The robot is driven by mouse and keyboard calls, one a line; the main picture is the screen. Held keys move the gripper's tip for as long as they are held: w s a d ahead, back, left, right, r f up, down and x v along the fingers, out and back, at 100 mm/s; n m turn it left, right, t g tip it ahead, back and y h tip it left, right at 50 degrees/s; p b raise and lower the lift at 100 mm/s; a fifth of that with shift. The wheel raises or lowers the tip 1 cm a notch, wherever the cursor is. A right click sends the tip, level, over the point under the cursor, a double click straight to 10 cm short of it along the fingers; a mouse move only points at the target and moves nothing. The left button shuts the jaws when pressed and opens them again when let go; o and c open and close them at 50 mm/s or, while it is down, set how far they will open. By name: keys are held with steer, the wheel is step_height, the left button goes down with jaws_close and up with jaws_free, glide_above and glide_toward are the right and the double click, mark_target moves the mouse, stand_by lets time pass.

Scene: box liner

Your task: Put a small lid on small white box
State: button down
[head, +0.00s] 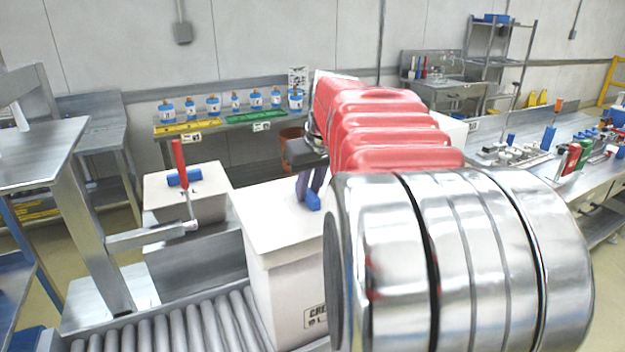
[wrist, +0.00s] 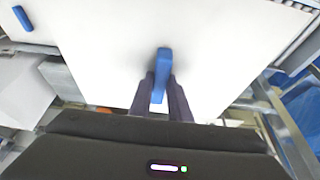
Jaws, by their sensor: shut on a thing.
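My gripper (head: 312,190) is shut on the blue handle (head: 313,201) of a flat white lid (head: 265,215). In the wrist view the handle (wrist: 162,72) sits between my two dark fingers (wrist: 160,98), and the lid (wrist: 110,45) fills much of the picture. In the head view the lid lies over the top of a white box (head: 285,295) with black print. I cannot tell whether the lid rests fully on the rim. My red and silver arm hides the right side of the box and lid.
A second white box (head: 165,205) with a blue handle (head: 184,177) on top stands at the left. A red-handled lever (head: 181,165) stands in front of it. Conveyor rollers (head: 165,325) run along the front. A bench (head: 215,122) with blue-capped bottles is behind.

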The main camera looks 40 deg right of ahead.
mark_target(307, 208)
steer(key=shift+f, duration=2.95)
steer(key=c, duration=1.6)
jaws_free()
steer(key=shift+o, duration=0.4)
steer(key=o, duration=0.4)
steer(key=shift+w, duration=0.15)
steer(key=shift+r, duration=0.2)
steer(key=shift+r, duration=4.35)
steer(key=shift+a, duration=0.1)
